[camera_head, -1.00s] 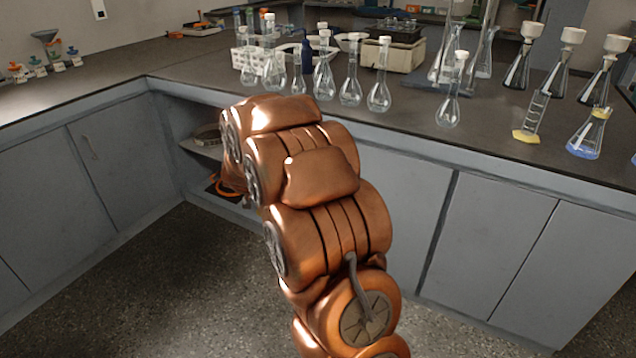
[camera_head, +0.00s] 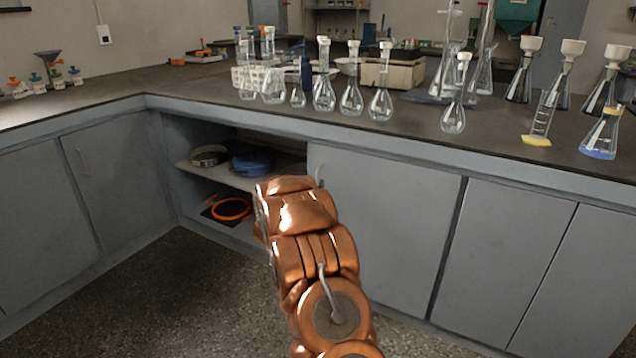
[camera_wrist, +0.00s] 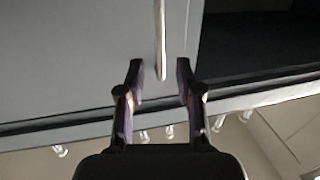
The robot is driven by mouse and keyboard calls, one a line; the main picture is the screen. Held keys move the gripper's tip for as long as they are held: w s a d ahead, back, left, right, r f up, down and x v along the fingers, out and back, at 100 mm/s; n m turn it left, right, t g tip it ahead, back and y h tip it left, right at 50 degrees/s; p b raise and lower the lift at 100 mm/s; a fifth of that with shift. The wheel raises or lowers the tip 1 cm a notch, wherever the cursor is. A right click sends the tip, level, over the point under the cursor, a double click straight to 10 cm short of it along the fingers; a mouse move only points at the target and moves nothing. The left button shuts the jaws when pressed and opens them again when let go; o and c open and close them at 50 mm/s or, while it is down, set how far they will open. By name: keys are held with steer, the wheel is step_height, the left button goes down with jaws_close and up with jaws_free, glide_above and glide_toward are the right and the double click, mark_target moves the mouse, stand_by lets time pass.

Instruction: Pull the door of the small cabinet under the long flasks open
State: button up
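The small cabinet's grey door (camera_head: 385,225) is shut, below the counter under the row of long flasks (camera_head: 350,98). Its slim metal handle (camera_head: 319,175) is upright at the door's upper left edge. In the wrist view, which looks upside down, the handle (camera_wrist: 160,38) runs down the door (camera_wrist: 70,55) to between the fingertips. My gripper (camera_wrist: 159,72) is open, one finger on each side of the handle, with gaps visible. I cannot tell how deep the handle sits between the fingers. My arm hides the gripper in the head view.
Left of the door is an open shelf bay with a blue pan (camera_head: 252,162), a metal sieve (camera_head: 208,156) and an orange ring (camera_head: 231,209). The counter edge (camera_head: 400,150) overhangs the door. Glassware stands above. Floor at the left is clear.

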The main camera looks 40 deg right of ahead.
mark_target(318, 179)
steer(key=shift+b+x, duration=0.55)
steer(key=shift+x, duration=1.8)
jaws_close()
